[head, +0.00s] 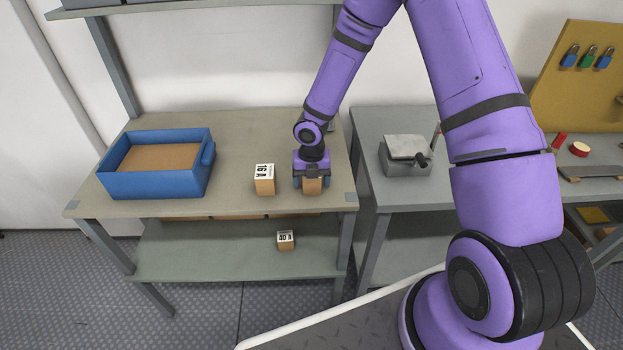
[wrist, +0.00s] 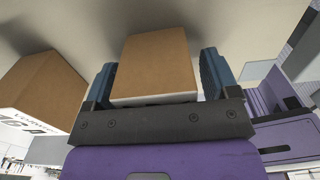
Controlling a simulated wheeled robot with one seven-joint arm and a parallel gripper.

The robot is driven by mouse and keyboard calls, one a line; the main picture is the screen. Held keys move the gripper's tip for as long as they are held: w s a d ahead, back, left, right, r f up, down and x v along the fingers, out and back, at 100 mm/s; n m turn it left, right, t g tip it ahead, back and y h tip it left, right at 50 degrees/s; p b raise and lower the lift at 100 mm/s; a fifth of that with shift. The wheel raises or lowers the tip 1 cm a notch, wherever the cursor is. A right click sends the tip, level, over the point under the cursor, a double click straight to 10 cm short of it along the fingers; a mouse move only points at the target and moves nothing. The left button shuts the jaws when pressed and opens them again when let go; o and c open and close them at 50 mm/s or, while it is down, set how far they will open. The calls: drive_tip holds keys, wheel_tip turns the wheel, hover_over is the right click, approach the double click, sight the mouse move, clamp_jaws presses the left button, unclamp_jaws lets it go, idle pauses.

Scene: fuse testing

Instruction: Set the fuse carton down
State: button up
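My gripper (head: 312,184) points down over the front right of the left workbench. It is shut on a brown fuse carton (head: 312,187), with one blue finger on each side. In the wrist view the carton (wrist: 155,62) sits between the fingers, and a strip of its white top shows. The carton's bottom is at or close to the bench top; I cannot tell if it touches. A second carton with a white labelled top (head: 264,180) stands on the bench just left of my gripper. It also shows at the left of the wrist view (wrist: 42,88).
A blue bin (head: 155,184) with a brown inside stands at the bench's left. A small carton (head: 285,240) is on the lower shelf. The bench top (head: 232,150) is bare between bin and cartons. A grey device (head: 405,156) stands on the bench to the right.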

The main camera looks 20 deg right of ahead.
drive_tip(key=shift+r, duration=0.1)
wheel_tip(320, 180, up, 12)
drive_tip(key=shift+r, duration=0.1)
drive_tip(key=shift+s+d+r, duration=0.1)
drive_tip(key=shift+d+r, duration=0.05)
drive_tip(key=shift+r, duration=0.15)
drive_tip(key=s+d+r+m+t+h, duration=0.1)
drive_tip(key=s+d+r+m, duration=0.3)
drive_tip(key=r+m, duration=0.5)
drive_tip(key=s+d+r+m+t+h, duration=0.1)
drive_tip(key=s+r+m+h, duration=0.1)
drive_tip(key=s+r+m, duration=0.7)
drive_tip(key=s+d+r+m+t+y, duration=0.1)
drive_tip(key=s+r+m+t+y, duration=0.2)
drive_tip(key=s+r+m, duration=0.9)
drive_tip(key=shift+s+d+m, duration=0.3)
drive_tip(key=shift+s+m, duration=0.9)
drive_tip(key=shift+s, duration=0.9)
drive_tip(key=shift+r, duration=0.1)
